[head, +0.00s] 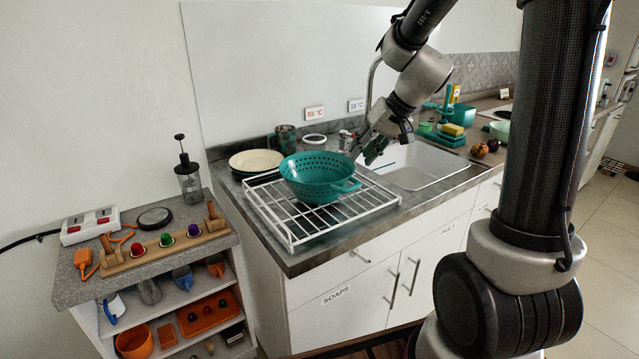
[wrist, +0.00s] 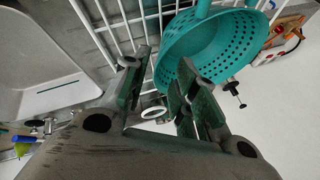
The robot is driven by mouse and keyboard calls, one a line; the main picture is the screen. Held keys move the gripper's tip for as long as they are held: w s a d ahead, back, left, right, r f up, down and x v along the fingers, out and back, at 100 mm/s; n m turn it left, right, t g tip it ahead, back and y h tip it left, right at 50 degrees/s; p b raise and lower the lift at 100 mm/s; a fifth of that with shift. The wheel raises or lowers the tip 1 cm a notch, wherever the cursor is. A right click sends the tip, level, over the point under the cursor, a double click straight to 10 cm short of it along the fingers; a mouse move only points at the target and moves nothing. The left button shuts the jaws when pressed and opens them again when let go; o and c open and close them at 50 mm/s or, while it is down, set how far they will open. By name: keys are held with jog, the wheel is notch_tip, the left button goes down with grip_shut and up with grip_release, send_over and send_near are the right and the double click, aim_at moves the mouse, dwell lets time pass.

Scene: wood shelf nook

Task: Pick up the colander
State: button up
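The teal colander (head: 313,180) sits upright on a white wire drying rack (head: 290,243); its perforated side and a handle show. In the wrist view the colander (wrist: 210,47) fills the upper right. My gripper (head: 364,154) is to the right of the colander and a little behind it, near the sink's left edge. In the wrist view my gripper (wrist: 165,70) has its two fingers spread apart with nothing held between them. The right finger overlaps the colander's edge in that picture; I cannot tell whether they touch.
The sink basin (head: 425,165) is right of the rack. Stacked plates (head: 256,160), a dark mug (head: 286,138) and the faucet (head: 372,80) stand behind. A lower shelf unit (head: 150,258) at left holds a French press (head: 188,175). The wall rises close behind the counter.

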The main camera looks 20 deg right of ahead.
aim_at(351, 165)
jog(key=x, duration=0.6)
jog(key=shift+s+a+r, duration=0.1)
jog(key=shift+a, duration=0.05)
jog(key=shift+c, duration=0.2)
grip_shut()
